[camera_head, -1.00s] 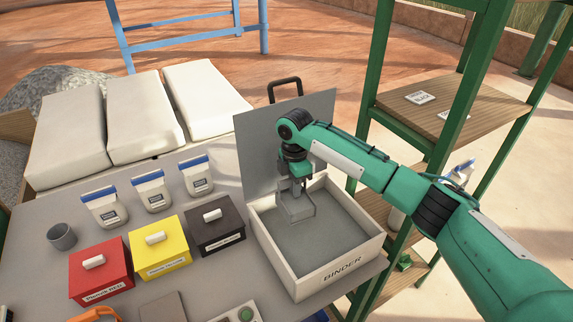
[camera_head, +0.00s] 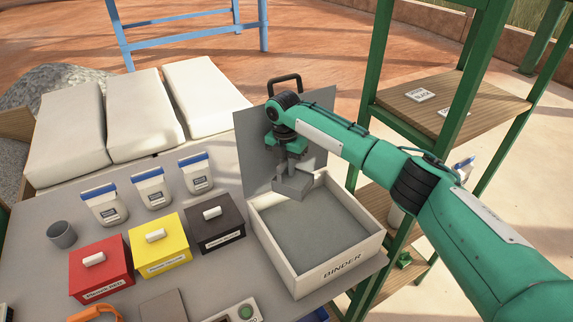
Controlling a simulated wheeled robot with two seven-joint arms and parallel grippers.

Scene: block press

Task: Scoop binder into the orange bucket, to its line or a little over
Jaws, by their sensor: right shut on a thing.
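The binder box (camera_head: 329,268) is a white open box with grey powder (camera_head: 312,226) inside, at the right end of the table. My right gripper (camera_head: 284,163) is shut on a grey scoop (camera_head: 292,186) and holds it above the back left part of the box. Whether the scoop carries powder I cannot tell. An orange thing (camera_head: 93,314), perhaps the bucket's edge or handle, shows at the bottom left; the rest is cut off by the frame. My left gripper is not in view.
Red (camera_head: 101,272), yellow (camera_head: 160,245) and black (camera_head: 215,229) lidded boxes stand left of the binder box. Behind them are several blue-topped bags (camera_head: 149,189) and a grey cup (camera_head: 62,235). A grey upright panel (camera_head: 254,158) stands behind the binder box. A green-framed shelf (camera_head: 455,100) is at right.

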